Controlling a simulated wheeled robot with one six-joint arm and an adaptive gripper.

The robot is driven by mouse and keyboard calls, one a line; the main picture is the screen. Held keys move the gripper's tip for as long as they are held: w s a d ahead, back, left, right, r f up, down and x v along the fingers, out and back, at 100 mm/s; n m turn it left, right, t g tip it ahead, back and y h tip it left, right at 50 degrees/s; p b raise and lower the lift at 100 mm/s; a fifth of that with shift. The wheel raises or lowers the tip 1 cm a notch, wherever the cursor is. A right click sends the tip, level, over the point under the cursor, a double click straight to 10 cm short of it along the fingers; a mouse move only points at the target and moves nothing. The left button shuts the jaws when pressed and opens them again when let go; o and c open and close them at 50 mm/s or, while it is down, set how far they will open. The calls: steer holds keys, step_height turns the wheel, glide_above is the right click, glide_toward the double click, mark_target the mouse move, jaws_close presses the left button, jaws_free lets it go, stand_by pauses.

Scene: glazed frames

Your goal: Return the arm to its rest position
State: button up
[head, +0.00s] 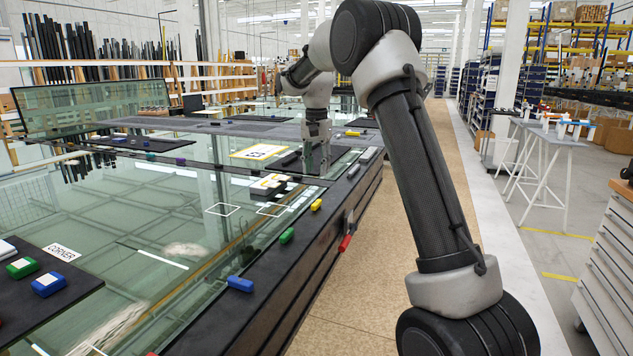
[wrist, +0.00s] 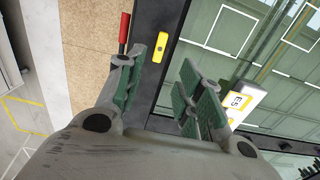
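My arm reaches forward over the long glass-topped table in the head view. My gripper (head: 316,165) points down above the table's right part, near the dark edge frame. In the wrist view my gripper (wrist: 163,62) has its two green-padded fingers spread apart. Only the dark table frame shows between them, and nothing is held. A small yellow block (wrist: 160,48) lies beyond the fingertips; it also shows on the frame in the head view (head: 316,205).
Green (head: 287,236) and blue (head: 240,284) blocks lie along the table edge (head: 290,262). A red-handled tool (head: 345,243) hangs at its side. A yellow-bordered card (head: 258,151) lies near my gripper. The brown aisle floor (head: 355,290) is clear; a drawer cabinet (head: 610,270) stands right.

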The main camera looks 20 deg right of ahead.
steer(key=shift+r, duration=0.5)
step_height(320, 180, down, 4)
steer(key=s+n, duration=0.3)
steer(key=n, duration=0.1)
steer(key=s+r+n+t, duration=0.2)
steer(key=s, duration=1.7)
steer(key=s+r+n+t, duration=0.2)
steer(key=s+r+n, duration=0.1)
steer(key=s, duration=1.6)
steer(key=shift+d+r, duration=0.3)
steer(key=shift+d, duration=0.05)
